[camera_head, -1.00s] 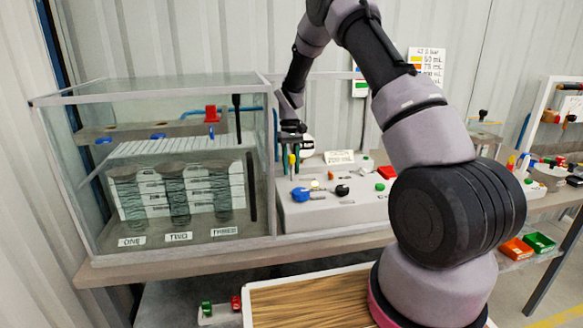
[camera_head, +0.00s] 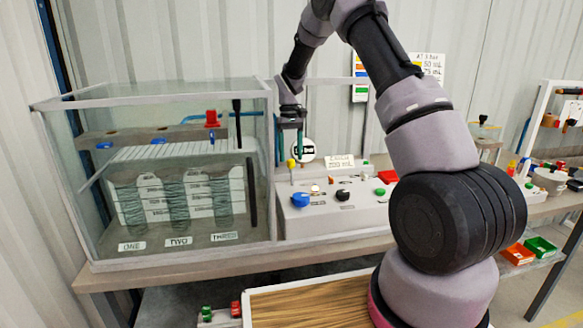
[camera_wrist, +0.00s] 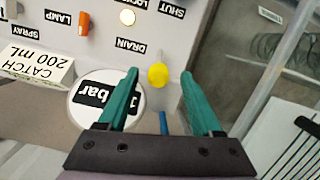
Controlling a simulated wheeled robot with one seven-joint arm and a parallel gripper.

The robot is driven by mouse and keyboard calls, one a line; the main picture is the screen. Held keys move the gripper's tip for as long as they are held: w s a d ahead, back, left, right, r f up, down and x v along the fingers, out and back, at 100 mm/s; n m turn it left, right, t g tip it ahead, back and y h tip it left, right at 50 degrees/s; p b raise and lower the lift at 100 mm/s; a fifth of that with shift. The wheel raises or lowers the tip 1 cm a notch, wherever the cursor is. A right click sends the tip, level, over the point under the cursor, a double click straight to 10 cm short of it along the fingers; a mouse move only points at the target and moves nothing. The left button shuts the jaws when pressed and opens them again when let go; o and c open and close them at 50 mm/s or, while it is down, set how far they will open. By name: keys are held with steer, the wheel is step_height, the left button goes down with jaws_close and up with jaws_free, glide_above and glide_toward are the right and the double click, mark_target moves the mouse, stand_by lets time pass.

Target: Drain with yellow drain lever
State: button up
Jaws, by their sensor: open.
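The yellow drain lever (camera_head: 291,164) stands at the left back of the grey control panel (camera_head: 330,222), close to the tank. In the wrist view its round yellow knob (camera_wrist: 158,76) lies near the "DRAIN" label (camera_wrist: 131,45). My gripper (camera_head: 289,157) is open above the lever and points down. In the wrist view the teal fingertips of my gripper (camera_wrist: 159,73) are on either side of the knob, with visible gaps. The frames do not clearly show how far the tips are above the knob.
A glass tank (camera_head: 165,246) with labelled tubes stands just left of the panel. A round "bar" gauge (camera_wrist: 95,98) and a "CATCH 200 mL" card (camera_wrist: 38,66) are close to my fingers. A blue knob (camera_head: 300,199) and a black knob (camera_head: 342,195) sit on the panel.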

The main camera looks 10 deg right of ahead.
steer(key=shift+w+r, duration=0.25)
steer(key=shift+r, duration=0.85)
steer(key=shift+w+r, duration=0.2)
steer(key=shift+r, duration=0.9)
steer(key=s+d+r+m+t+y, duration=0.1)
steer(key=s+d+r+t, duration=0.1)
steer(key=s+r, duration=0.7)
steer(key=s+d+r+m+t, duration=0.2)
steer(key=s+r, duration=0.4)
steer(key=r, duration=0.5)
steer(key=s+r+m+t, duration=0.1)
steer(key=s+t, duration=0.1)
steer(key=s, duration=0.8)
steer(key=s+d+r+m+t, duration=0.1)
steer(key=s+m+t, duration=0.1)
steer(key=s, duration=0.8)
steer(key=shift+s+d+r+t+y, duration=0.15)
steer(key=shift+d+r+t+y, duration=0.2)
steer(key=shift+t, duration=0.35)
